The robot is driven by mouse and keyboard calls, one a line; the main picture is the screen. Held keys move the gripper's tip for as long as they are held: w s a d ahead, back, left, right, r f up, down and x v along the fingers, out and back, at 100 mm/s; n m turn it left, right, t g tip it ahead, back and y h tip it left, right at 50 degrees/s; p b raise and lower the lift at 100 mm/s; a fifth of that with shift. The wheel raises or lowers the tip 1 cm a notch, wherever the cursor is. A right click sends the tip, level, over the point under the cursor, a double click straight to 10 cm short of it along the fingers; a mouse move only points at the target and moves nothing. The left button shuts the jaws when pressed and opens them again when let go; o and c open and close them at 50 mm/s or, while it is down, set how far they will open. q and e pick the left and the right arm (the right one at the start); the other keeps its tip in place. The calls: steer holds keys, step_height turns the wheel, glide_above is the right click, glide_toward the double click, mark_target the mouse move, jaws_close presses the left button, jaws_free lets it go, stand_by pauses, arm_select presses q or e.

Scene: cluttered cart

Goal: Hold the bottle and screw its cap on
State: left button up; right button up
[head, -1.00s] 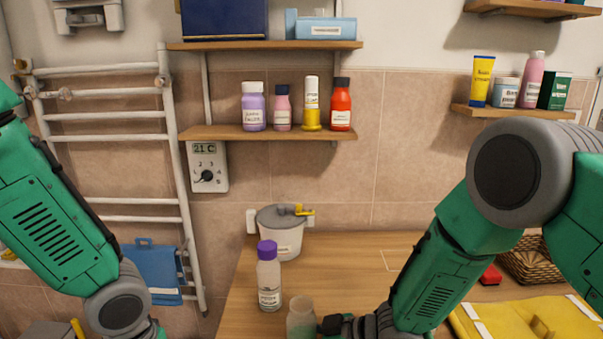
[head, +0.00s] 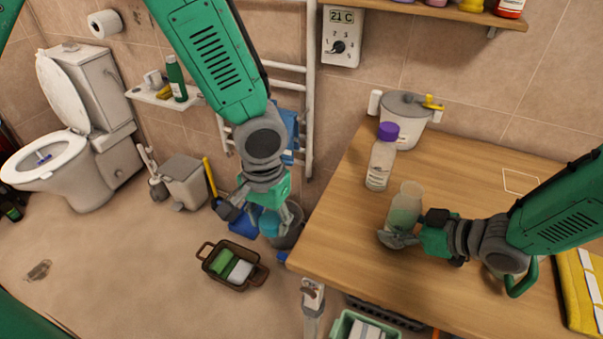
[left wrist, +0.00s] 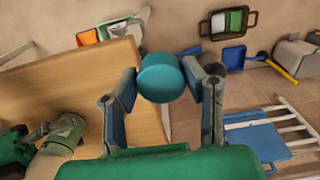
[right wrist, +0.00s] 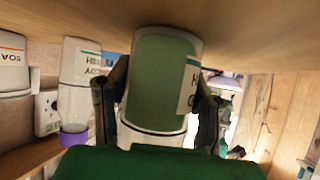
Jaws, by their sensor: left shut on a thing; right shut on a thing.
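The teal cap (left wrist: 160,77) is pinched between the two fingers of my left gripper (left wrist: 163,82). In the head view the cap (head: 270,222) and left gripper (head: 262,218) are in the air, left of the table edge. The translucent pale green bottle (head: 404,205) stands upright on the table with its mouth open. My right gripper (head: 410,236) is shut around it. In the right wrist view the bottle (right wrist: 165,75) shows upside down, with a partly visible white label, between the fingers. The cap and bottle are well apart.
A purple-capped bottle (head: 381,160) and a lidded white pot (head: 402,122) stand behind the bottle on the wooden table (head: 345,225). A yellow cloth (head: 580,290) lies at the right. A basket (head: 233,267) and a grey bucket (head: 291,236) are on the floor.

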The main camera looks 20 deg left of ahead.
arm_select(q)
steer(key=w+d+r, duration=0.4)
steer(key=d, duration=0.3)
steer(key=w+d+r, duration=0.4)
steer(key=d, duration=0.4)
steer(key=w+d+r, duration=0.4)
steer(key=d+r, duration=0.1)
steer(key=d, duration=0.3)
steer(key=shift+r, duration=0.1)
steer(key=shift+f, duration=1.5)
steer(key=shift+f, duration=0.6)
steer(key=o, duration=1.2)
